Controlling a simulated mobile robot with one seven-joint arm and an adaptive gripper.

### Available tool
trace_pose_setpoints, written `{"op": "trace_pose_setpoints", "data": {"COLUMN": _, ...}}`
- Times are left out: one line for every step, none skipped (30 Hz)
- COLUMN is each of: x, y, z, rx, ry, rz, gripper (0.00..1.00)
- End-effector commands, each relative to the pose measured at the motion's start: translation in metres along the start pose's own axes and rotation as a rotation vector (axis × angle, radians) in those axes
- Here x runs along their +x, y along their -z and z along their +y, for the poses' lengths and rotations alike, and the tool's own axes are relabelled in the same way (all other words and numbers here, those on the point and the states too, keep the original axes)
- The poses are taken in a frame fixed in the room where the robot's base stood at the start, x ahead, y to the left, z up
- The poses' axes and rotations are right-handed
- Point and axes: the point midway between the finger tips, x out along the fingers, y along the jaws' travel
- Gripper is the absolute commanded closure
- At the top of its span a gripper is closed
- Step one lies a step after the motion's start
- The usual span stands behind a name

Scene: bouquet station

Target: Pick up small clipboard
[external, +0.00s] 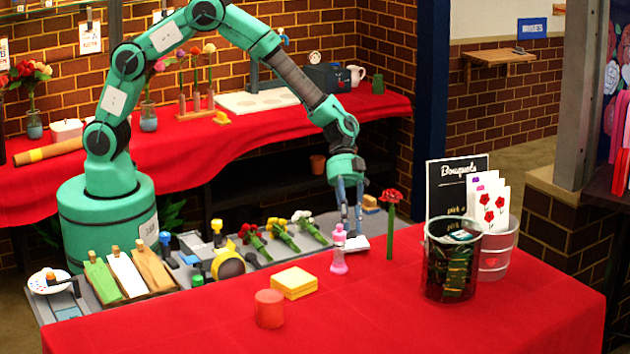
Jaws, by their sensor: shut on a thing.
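The small clipboard (357,244) looks like a small flat white piece low at my fingertips, near the back edge of the red-covered front table. My gripper (351,230) points straight down and is shut on it. The fingers hide part of the clipboard. I cannot tell whether it still touches the surface.
A pink bottle (339,250) stands just left of my gripper, and a red flower (390,215) stands upright to the right. A yellow sponge-like stack (294,283) and a red cylinder (269,308) are in front. A dark glass container (451,262) stands at right.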

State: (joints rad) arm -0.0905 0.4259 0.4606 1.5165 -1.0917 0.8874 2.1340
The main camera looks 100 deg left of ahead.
Motion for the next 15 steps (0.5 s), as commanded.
{"op": "trace_pose_setpoints", "data": {"x": 0.0, "y": 0.0, "z": 0.0, "rx": 0.0, "ry": 0.0, "rz": 0.0, "gripper": 1.0}}
{"op": "trace_pose_setpoints", "data": {"x": 0.0, "y": 0.0, "z": 0.0, "rx": 0.0, "ry": 0.0, "rz": 0.0, "gripper": 1.0}}
{"op": "trace_pose_setpoints", "data": {"x": 0.0, "y": 0.0, "z": 0.0, "rx": 0.0, "ry": 0.0, "rz": 0.0, "gripper": 1.0}}
{"op": "trace_pose_setpoints", "data": {"x": 0.0, "y": 0.0, "z": 0.0, "rx": 0.0, "ry": 0.0, "rz": 0.0, "gripper": 1.0}}
{"op": "trace_pose_setpoints", "data": {"x": 0.0, "y": 0.0, "z": 0.0, "rx": 0.0, "ry": 0.0, "rz": 0.0, "gripper": 1.0}}
{"op": "trace_pose_setpoints", "data": {"x": 0.0, "y": 0.001, "z": 0.0, "rx": 0.0, "ry": 0.0, "rz": 0.0, "gripper": 1.0}}
{"op": "trace_pose_setpoints", "data": {"x": -0.001, "y": 0.001, "z": 0.0, "rx": 0.0, "ry": 0.0, "rz": 0.0, "gripper": 1.0}}
{"op": "trace_pose_setpoints", "data": {"x": -0.001, "y": 0.001, "z": 0.0, "rx": 0.0, "ry": 0.0, "rz": 0.0, "gripper": 1.0}}
{"op": "trace_pose_setpoints", "data": {"x": -0.002, "y": 0.002, "z": 0.0, "rx": 0.0, "ry": 0.0, "rz": 0.0, "gripper": 1.0}}
{"op": "trace_pose_setpoints", "data": {"x": -0.003, "y": 0.003, "z": 0.0, "rx": 0.001, "ry": 0.0, "rz": 0.0, "gripper": 1.0}}
{"op": "trace_pose_setpoints", "data": {"x": -0.004, "y": 0.004, "z": 0.0, "rx": 0.001, "ry": 0.001, "rz": 0.0, "gripper": 1.0}}
{"op": "trace_pose_setpoints", "data": {"x": -0.005, "y": 0.005, "z": 0.0, "rx": 0.001, "ry": 0.001, "rz": 0.0, "gripper": 1.0}}
{"op": "trace_pose_setpoints", "data": {"x": -0.007, "y": 0.007, "z": 0.0, "rx": 0.001, "ry": 0.001, "rz": 0.0, "gripper": 1.0}}
{"op": "trace_pose_setpoints", "data": {"x": -0.008, "y": 0.009, "z": 0.0, "rx": 0.001, "ry": 0.001, "rz": 0.0, "gripper": 1.0}}
{"op": "trace_pose_setpoints", "data": {"x": -0.011, "y": 0.011, "z": -0.001, "rx": 0.002, "ry": 0.001, "rz": 0.001, "gripper": 1.0}}
